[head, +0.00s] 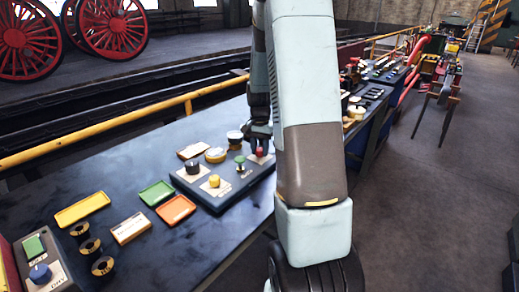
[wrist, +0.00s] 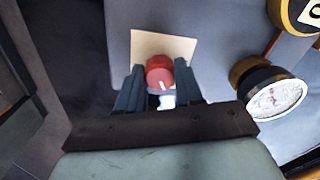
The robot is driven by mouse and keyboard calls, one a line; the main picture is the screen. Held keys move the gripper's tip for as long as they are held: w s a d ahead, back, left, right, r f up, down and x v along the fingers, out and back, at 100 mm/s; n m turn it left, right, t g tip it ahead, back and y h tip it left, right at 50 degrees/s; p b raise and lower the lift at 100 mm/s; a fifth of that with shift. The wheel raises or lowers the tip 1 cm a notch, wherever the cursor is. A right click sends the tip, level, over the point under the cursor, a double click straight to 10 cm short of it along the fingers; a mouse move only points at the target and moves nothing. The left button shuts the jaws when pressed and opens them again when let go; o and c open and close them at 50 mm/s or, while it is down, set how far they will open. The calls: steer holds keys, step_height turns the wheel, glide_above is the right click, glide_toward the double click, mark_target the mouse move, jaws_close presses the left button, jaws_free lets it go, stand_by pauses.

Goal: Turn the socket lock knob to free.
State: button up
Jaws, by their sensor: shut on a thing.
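A red knob (wrist: 160,68) with a white mark on its face stands over a cream plate (wrist: 178,44) in the wrist view. My gripper (wrist: 160,84) has one finger on each side of the knob and is shut on it. In the head view the red knob (head: 259,152) is at the far right of a dark panel box (head: 222,203), under my gripper (head: 260,141). Any lettering on the plate is too small to read, so I cannot tell what the knob's setting is.
The panel also bears a black knob (head: 192,167), a yellow knob (head: 214,181) and a green knob (head: 239,161). A round white gauge (wrist: 275,97) is close right of my gripper. Green (head: 157,193) and orange (head: 176,210) trays lie to the left.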

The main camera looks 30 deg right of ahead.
mark_target(260, 149)
steer(key=n, duration=0.6)
steer(key=shift+n, duration=0.3)
steer(key=n, duration=0.5)
steer(key=shift+w+n, duration=0.1)
steer(key=shift+n, duration=0.2)
steer(key=o, duration=1)
steer(key=shift+o, duration=0.2)
steer(key=shift+r, duration=0.15)
step_height(260, 149, up, 13)
steer(key=shift+r, duration=0.2)
